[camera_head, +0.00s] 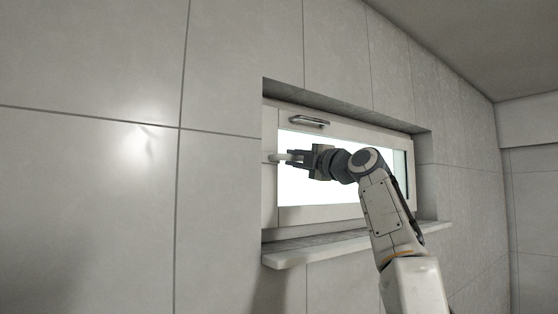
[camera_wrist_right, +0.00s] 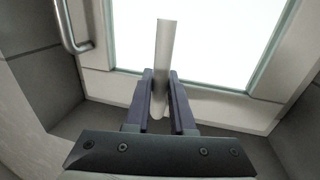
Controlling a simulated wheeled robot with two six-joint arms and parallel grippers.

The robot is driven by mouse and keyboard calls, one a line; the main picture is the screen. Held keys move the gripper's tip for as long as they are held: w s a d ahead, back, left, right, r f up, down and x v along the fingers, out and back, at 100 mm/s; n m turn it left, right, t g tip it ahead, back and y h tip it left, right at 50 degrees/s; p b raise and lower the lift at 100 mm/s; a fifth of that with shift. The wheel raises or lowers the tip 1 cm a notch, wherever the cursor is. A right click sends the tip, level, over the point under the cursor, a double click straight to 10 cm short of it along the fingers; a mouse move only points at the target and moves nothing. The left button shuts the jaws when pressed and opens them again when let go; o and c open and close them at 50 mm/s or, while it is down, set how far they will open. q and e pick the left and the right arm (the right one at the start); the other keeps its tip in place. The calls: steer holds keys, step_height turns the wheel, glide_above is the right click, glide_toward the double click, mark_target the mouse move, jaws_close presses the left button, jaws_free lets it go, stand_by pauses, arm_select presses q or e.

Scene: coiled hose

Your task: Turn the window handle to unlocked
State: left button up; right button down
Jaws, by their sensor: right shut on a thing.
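The window (camera_head: 320,209) is a bright pane in a pale frame, set into a recess in the tiled wall. Its handle (camera_head: 281,157) is a short light-grey lever at the left side of the frame, pointing about level to the right in the head view. My right gripper (camera_head: 296,157) reaches in from the right and is shut on the lever. In the right wrist view the handle (camera_wrist_right: 165,45) stands between the two dark fingers of my gripper (camera_wrist_right: 160,80). The fingers hide part of it. My left gripper is not in view.
A metal bar handle (camera_head: 309,120) is fixed on the top of the window frame; it also shows at the upper left of the right wrist view (camera_wrist_right: 69,28). A stone sill (camera_head: 300,252) juts out below. The recess walls lie close around the window. The wall to the left is bare.

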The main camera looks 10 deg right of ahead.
steer(key=shift+s, duration=0.1)
steer(key=shift+r, duration=0.1)
steer(key=c, duration=0.8)
jaws_free()
steer(key=shift+a, duration=0.1)
steer(key=shift+o, duration=0.2)
